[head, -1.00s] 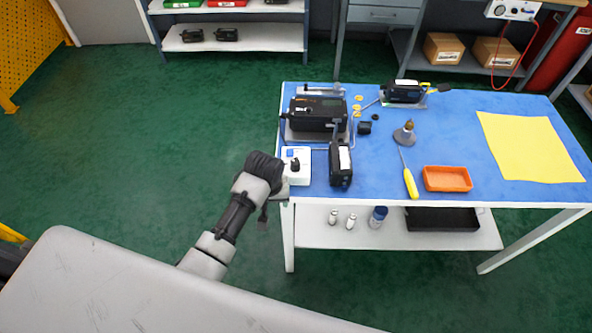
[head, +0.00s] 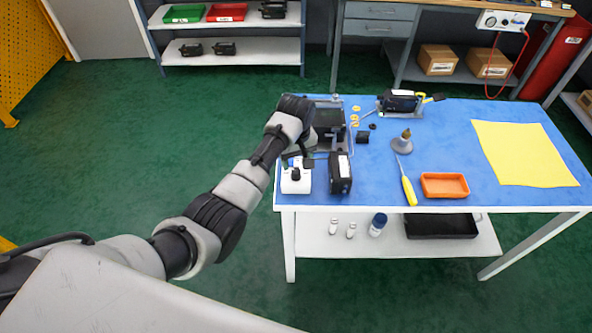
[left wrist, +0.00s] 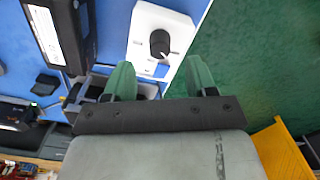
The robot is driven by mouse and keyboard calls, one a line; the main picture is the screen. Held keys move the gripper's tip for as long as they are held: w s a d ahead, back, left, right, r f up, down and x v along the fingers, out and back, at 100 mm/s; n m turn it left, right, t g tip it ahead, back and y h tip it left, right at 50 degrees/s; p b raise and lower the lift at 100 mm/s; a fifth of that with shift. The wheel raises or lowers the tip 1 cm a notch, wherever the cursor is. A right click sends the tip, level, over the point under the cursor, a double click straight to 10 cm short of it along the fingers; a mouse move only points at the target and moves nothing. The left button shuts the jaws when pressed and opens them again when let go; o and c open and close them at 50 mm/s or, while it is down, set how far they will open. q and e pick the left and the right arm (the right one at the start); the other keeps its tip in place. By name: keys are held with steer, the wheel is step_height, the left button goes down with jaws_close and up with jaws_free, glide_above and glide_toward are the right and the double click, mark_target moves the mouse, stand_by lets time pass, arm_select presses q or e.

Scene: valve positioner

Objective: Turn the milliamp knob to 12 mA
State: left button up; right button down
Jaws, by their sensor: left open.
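A white box with a black round knob stands at the front left corner of the blue table; the box (head: 304,186) and knob (head: 296,175) show in the head view. In the left wrist view, the knob (left wrist: 160,43) is on the white box (left wrist: 143,22), and a pale pointer mark faces the picture's lower right. Scale numbers are too small to read. My left gripper (left wrist: 158,66) is open, its two green fingers apart and nothing between them. In the head view, my left gripper (head: 308,160) is just behind the box, partly hidden. My right gripper is not in view.
A black upright device (head: 340,173) stands close to the box's right side. A larger black unit (head: 329,117) sits behind, partly covered by my arm. A screwdriver (head: 408,190), orange tray (head: 445,184) and yellow sheet (head: 520,152) lie further right. Open floor is left of the table.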

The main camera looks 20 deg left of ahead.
mark_target(296, 171)
arm_select(q)
step_height(296, 171, down, 6)
steer(key=shift+r, duration=0.2)
steer(key=c, duration=0.9)
